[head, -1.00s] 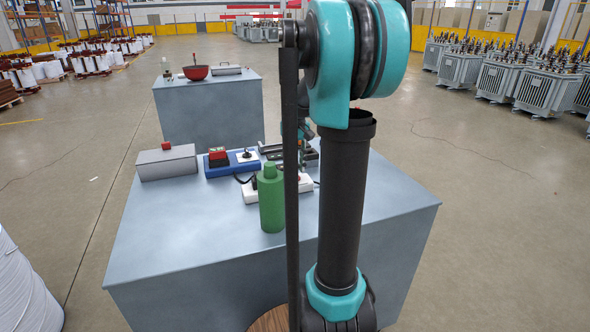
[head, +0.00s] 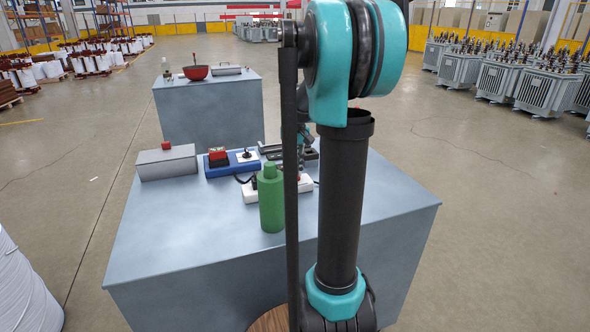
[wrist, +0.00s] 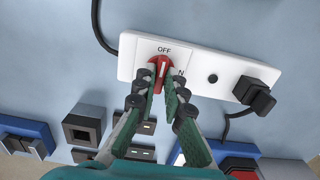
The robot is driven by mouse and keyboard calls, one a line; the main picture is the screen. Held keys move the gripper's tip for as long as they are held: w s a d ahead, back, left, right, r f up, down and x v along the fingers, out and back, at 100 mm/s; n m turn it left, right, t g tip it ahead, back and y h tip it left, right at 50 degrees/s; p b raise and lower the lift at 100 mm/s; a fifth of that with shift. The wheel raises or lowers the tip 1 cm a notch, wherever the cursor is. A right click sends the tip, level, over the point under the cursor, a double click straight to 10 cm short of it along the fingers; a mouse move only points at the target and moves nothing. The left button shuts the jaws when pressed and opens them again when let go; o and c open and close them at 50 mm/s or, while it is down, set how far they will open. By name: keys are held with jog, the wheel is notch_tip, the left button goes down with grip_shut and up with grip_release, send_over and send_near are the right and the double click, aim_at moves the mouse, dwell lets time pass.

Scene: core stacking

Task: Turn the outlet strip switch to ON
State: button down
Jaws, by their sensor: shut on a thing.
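The white outlet strip (wrist: 215,72) lies on the grey table; in the head view it shows partly behind the green bottle (head: 250,188). Its red rotary switch (wrist: 161,63) sits near the strip's left end in the wrist view. The label OFF is above the switch, and part of ON shows to its right. The white mark on the switch points up, roughly toward OFF. My gripper (wrist: 162,82) is shut on the red switch, with a green-padded finger on each side. In the head view my arm mostly hides the gripper.
A green bottle (head: 271,200) stands in front of the strip. A blue box with a red switch (head: 218,158) and a grey box with a red button (head: 167,162) are farther left. A black plug (wrist: 255,92) sits in the strip. The table's front is clear.

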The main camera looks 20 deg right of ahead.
jog(key=shift+m, duration=0.4)
jog(key=m, duration=0.3)
jog(key=shift+m, duration=0.4)
jog(key=m, duration=0.4)
jog(key=shift+m, duration=0.3)
jog(key=m, duration=0.4)
jog(key=shift+m, duration=2.4)
jog(key=c, duration=1.6)
grip_release()
